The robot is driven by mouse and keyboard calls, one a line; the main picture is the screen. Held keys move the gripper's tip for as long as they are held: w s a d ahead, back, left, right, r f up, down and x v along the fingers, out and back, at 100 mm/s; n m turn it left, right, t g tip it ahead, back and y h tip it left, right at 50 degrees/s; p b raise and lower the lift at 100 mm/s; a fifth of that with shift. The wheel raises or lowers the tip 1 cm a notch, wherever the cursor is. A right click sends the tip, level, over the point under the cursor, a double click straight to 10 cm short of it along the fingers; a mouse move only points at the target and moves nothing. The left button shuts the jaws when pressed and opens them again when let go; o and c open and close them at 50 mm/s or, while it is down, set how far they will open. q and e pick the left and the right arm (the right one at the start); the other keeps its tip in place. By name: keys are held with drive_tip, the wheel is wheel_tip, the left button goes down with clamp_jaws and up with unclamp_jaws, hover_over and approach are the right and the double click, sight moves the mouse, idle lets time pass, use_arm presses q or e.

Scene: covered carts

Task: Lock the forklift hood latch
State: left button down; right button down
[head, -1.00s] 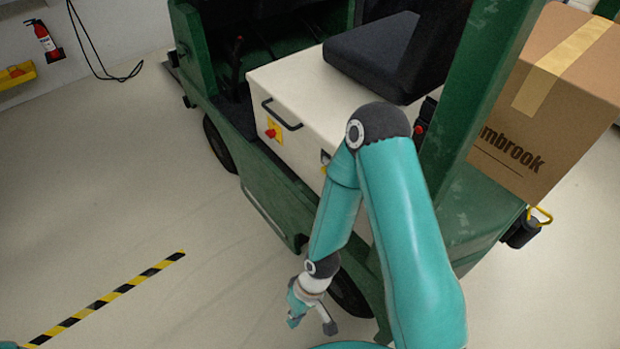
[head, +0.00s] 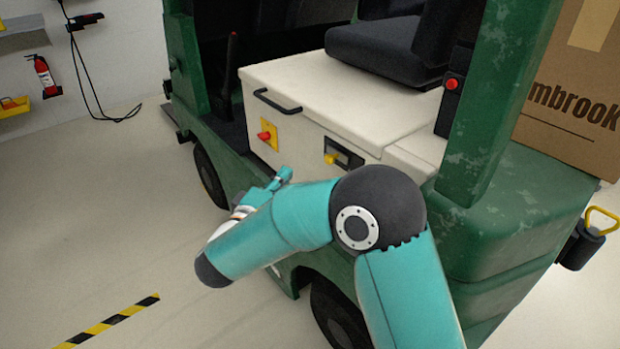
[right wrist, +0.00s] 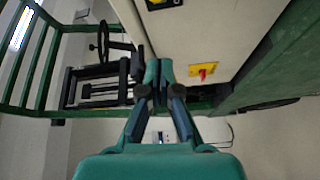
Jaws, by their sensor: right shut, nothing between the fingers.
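The cream hood (head: 330,92) is down on the green forklift, under the black seat. A latch with a yellow lever (head: 331,158) in a dark recess is on the hood's front side; its yellow and black part (right wrist: 160,4) is cut off at the top of the right wrist view. I cannot tell its lock state. My right gripper (head: 284,176) is in front of the hood, left of the latch and below the red knob. In the right wrist view its fingers (right wrist: 158,66) are together and empty. My left gripper is out of view.
A red knob on a yellow plate (head: 268,136) and a black handle (head: 277,102) are on the hood left of the latch. A green post (head: 490,130) and a cardboard box (head: 572,100) stand to the right.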

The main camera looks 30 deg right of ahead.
sight(332, 157)
drive_tip(key=shift+r, duration=0.15)
drive_tip(key=f+p+x, duration=0.1)
drive_tip(key=x, duration=0.9)
drive_tip(key=s, duration=0.2)
drive_tip(key=s+d, duration=0.1)
drive_tip(key=s, duration=0.1)
drive_tip(key=shift+r, duration=0.1)
